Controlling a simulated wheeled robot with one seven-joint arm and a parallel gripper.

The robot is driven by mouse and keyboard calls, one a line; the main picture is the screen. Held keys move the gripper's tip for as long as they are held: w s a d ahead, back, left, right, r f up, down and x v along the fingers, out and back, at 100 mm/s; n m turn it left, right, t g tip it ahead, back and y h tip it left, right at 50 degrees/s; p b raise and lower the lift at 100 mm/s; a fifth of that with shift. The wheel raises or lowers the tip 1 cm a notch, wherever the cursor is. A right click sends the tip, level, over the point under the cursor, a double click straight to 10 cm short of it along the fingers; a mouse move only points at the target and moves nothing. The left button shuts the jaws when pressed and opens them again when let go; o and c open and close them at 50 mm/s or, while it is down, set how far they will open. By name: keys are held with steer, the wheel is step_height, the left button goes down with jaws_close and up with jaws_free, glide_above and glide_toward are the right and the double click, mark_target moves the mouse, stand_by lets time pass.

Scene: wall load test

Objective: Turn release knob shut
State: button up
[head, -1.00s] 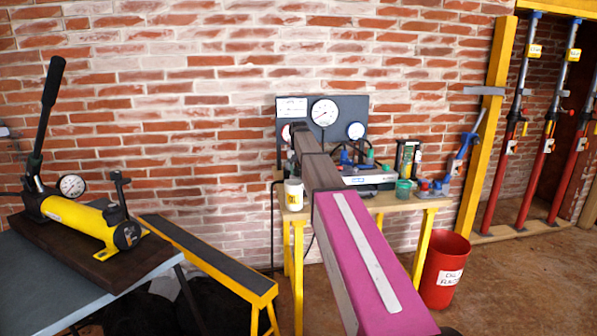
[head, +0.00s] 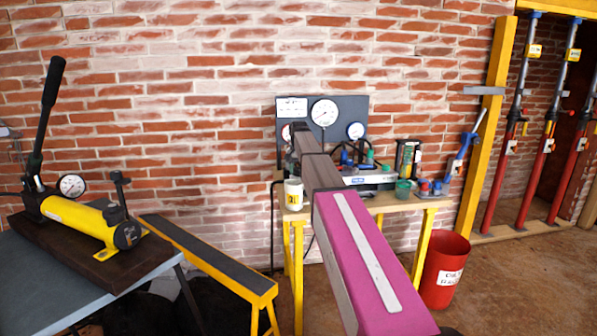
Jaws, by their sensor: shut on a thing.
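A yellow hand pump (head: 82,220) with a long black lever (head: 50,105) and a round gauge (head: 71,186) lies on a dark board at the left. A black T-shaped handle (head: 119,183) stands on it, and a round black knob (head: 127,234) is at its near end. I cannot tell for certain which part is the release knob. My arm reaches from the lower right to the grey gauge panel. My gripper (head: 298,127) is at its dark far end, in front of the panel. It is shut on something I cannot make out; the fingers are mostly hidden.
The grey panel (head: 360,107) with gauges stands at the brick wall behind a wooden bench with yellow legs (head: 298,250). A mug (head: 293,195) and tools are on it. A low yellow trestle (head: 215,255) and red bin (head: 444,270) flank my arm. Red props stand right.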

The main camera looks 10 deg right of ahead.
mark_target(299, 169)
steer(key=o, duration=0.9)
step_height(299, 169, up, 11)
steer(key=shift+f, duration=0.1)
